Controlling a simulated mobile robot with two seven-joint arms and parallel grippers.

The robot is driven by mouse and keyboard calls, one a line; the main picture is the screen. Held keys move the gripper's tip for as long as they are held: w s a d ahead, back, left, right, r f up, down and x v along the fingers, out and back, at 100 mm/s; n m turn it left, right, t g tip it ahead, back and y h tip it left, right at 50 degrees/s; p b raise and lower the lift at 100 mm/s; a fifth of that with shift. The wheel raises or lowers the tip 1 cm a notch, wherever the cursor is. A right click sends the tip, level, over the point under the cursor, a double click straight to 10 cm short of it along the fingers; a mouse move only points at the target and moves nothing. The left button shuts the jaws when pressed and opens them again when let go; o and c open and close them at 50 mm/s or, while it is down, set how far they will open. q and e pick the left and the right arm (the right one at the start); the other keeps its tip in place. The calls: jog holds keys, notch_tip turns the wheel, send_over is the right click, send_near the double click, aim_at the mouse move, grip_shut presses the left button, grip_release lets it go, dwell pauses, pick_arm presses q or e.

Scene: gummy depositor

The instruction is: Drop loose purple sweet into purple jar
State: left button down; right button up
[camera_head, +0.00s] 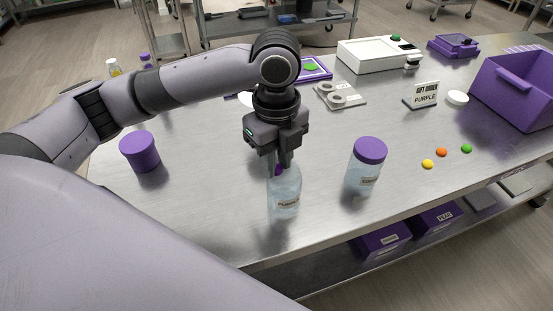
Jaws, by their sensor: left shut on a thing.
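My left gripper (281,163) points straight down over an open clear jar (285,193) near the table's front edge. It is shut on a small purple sweet (278,170), which shows between the fingertips at the jar's mouth. The fingers hide part of the sweet and the mouth, so I cannot tell how deep it is. The jar stands upright with a small label too blurred to read surely. My right gripper is out of view.
A jar with a purple lid (369,165) stands to the right. Yellow (428,164), orange (441,152) and green (466,148) sweets lie farther right, near a purple bin (515,92). A purple-topped tub (140,151) stands left. A sign (425,94) reads "GIFT ORDER PURPLE".

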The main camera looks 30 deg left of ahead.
pick_arm(q)
jog(key=c, duration=0.8)
grip_release()
jog(key=shift+r+p, duration=0.4)
jog(key=shift+r, duration=3.25)
jog(key=shift+s, duration=0.1)
